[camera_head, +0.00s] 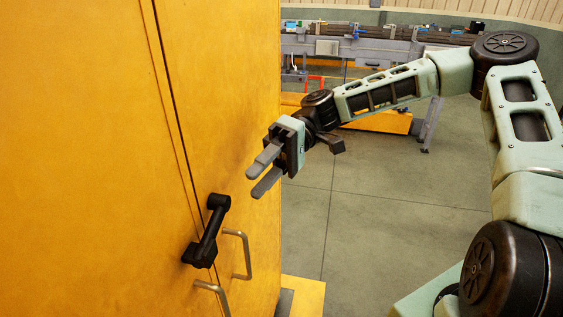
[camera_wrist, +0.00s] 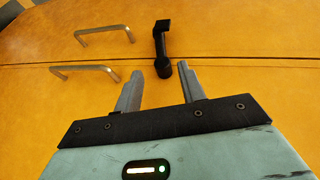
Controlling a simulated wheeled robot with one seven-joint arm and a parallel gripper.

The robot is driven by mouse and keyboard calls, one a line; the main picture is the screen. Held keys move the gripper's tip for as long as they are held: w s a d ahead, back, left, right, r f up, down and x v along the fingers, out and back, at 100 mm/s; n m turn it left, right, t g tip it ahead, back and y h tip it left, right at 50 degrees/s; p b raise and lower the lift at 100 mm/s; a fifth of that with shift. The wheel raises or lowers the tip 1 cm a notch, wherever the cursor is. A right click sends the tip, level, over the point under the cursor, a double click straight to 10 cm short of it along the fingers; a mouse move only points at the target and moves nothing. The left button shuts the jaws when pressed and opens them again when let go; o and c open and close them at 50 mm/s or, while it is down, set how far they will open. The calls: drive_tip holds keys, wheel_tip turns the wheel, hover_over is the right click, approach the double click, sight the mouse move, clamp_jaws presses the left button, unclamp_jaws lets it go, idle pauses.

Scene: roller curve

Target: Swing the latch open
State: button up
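The latch (camera_head: 210,228) is a black bar across the seam between two yellow cabinet doors. In the head view it slants, with a rounded upper end and a blocky lower end. In the wrist view the latch (camera_wrist: 160,45) runs upward from between the fingertips, its rounded end nearest them. My gripper (camera_head: 254,181) is open and empty, above and to the right of the latch in the head view, apart from it. Its two grey fingers also show in the wrist view (camera_wrist: 160,72), spread with a gap.
The yellow cabinet doors (camera_head: 85,150) fill the left side. Two metal handles, an upper one (camera_head: 247,255) and a lower one (camera_head: 212,290), stand out near the latch. A grey workbench (camera_head: 340,50) is at the back. The floor (camera_head: 370,190) right of the cabinet is clear.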

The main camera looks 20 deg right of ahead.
drive_tip(key=b+v, duration=0.1)
drive_tip(key=v, duration=0.5)
drive_tip(key=shift+d, duration=0.2)
